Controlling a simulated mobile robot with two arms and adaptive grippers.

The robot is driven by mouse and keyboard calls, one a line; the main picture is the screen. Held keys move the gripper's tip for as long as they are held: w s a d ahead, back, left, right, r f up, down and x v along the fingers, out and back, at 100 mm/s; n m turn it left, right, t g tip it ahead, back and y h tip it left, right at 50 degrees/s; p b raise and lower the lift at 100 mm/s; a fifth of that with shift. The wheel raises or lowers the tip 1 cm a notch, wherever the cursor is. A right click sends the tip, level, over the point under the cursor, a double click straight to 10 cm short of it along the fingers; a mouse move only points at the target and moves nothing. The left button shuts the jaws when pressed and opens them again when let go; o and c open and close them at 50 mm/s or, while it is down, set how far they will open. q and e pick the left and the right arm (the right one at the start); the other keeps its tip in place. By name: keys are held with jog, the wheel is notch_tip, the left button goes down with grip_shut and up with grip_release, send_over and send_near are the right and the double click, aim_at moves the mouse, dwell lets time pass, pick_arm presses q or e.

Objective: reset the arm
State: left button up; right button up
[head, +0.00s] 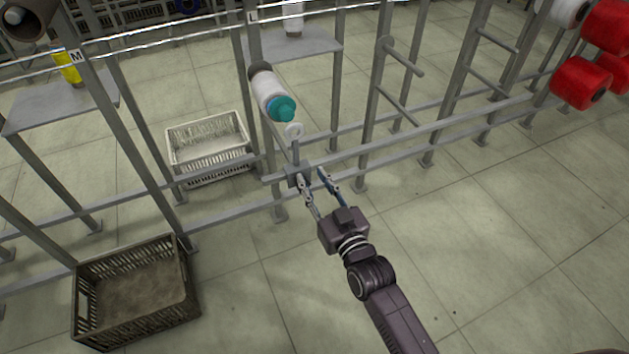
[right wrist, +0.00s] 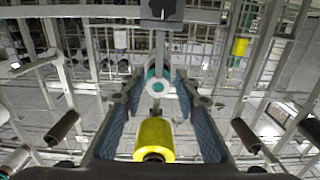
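My right gripper (head: 311,178) is open and empty beside the lower rail of the rack, its two fingers apart. In the right wrist view its fingers (right wrist: 157,92) also stand wide apart. A yellow spool (right wrist: 154,138) shows low between the fingers there, apparently not gripped. My left gripper is in neither view.
The metal rack (head: 372,120) runs across the scene, with protruding pegs. A white crate (head: 208,165) and a brown crate (head: 90,312) stand on the floor. Red spools (head: 580,83) hang at the upper right. The tiled floor at the right is clear.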

dwell(0.5)
